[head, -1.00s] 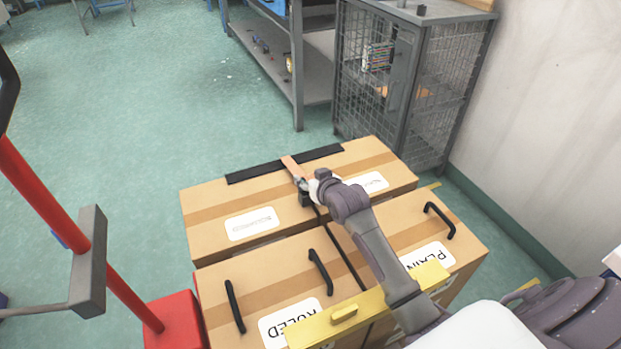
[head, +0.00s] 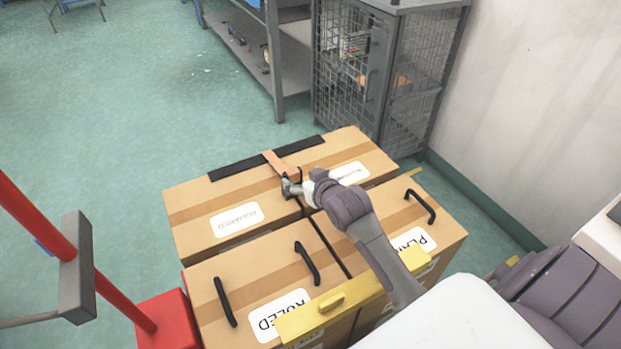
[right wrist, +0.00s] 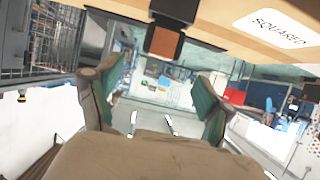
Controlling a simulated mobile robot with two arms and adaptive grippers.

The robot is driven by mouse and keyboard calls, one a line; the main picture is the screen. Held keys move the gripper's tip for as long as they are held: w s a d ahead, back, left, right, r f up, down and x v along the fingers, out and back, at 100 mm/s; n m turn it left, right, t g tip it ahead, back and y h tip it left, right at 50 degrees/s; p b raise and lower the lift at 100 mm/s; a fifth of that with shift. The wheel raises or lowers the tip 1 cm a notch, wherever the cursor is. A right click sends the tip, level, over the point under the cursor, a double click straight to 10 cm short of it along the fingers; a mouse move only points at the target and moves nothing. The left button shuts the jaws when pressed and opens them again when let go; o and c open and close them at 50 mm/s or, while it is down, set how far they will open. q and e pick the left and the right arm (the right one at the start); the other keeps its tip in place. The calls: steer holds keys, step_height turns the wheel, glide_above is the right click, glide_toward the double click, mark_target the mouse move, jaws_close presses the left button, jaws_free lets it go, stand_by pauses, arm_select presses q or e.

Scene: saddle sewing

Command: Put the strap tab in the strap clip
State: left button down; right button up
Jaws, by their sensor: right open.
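A tan-orange strip (head: 278,162), which looks like the strap tab, lies across a black bar on the rear carton and reaches to my right gripper. A black strap (head: 328,243) runs over the cartons up to the same gripper. My right gripper (head: 291,187) is open at the strip's near end. In the right wrist view its spread fingers (right wrist: 152,98) stand apart with nothing between them. An orange-brown piece in a black surround (right wrist: 165,45) sits just above that gap, by the carton. I cannot make out the strap clip for certain. My left gripper is out of view.
Large cartons (head: 230,190) with white labels stand together, some with black handles (head: 308,263). A black bar (head: 235,166) lies along the rear carton's far edge. A yellow bar (head: 350,297) crosses the front. A mesh cage (head: 345,90) stands behind. Open floor lies left.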

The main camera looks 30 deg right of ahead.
arm_select(q)
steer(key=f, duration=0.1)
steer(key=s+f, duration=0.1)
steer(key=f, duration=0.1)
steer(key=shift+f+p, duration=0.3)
steer(key=shift+p, duration=0.05)
arm_select(e)
steer(key=v, duration=0.4)
steer(key=shift+s+r, duration=0.15)
steer(key=shift+s, duration=0.25)
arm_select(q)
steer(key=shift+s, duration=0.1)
